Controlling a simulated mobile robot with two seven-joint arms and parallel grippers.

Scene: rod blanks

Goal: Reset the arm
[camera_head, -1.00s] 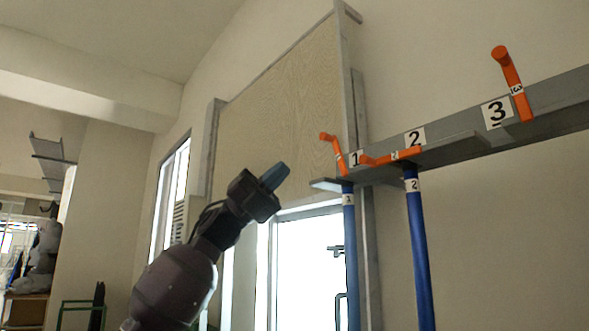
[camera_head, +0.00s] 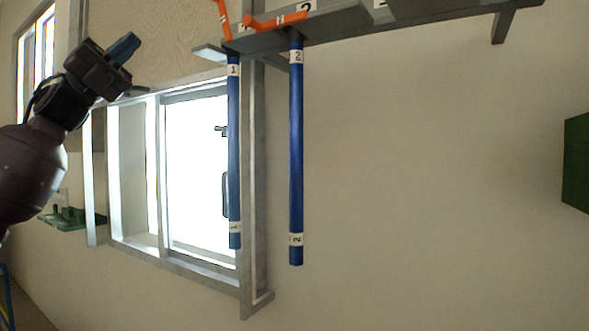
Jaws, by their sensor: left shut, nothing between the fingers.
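My left gripper (camera_head: 124,46) is at the upper left of the head view, raised and pointing up to the right. Its blue fingers are together with nothing between them. It is apart from the rods and the rack. My right gripper is not in view.
A grey rack (camera_head: 345,22) runs along the top. Blue rod 1 (camera_head: 234,150) and blue rod 2 (camera_head: 296,150) hang below it. Orange handles (camera_head: 275,20) show at the rack. A green box (camera_head: 576,165) is at the right edge.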

